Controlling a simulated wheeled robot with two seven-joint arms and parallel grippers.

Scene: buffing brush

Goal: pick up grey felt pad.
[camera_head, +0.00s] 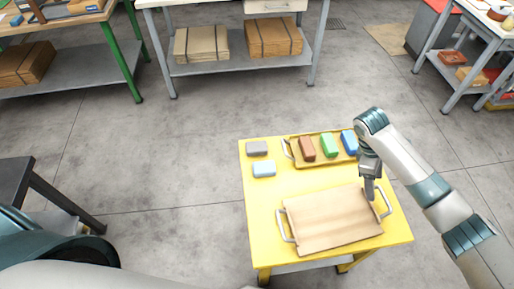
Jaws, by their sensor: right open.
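A grey felt pad (257,148) lies flat on the back left corner of the yellow table (262,215). A light blue block (264,169) lies just in front of it. My right gripper (370,194) points down above the right side of a wooden tray (330,222), well to the right of the grey pad, and is open with nothing seen between its fingers. My left gripper is not in view.
A yellow tray (297,163) at the back of the table holds a brown block (307,148), a green block (328,145) and a blue block (348,142). The wooden tray has metal handles. Workbenches stand beyond, with open floor between.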

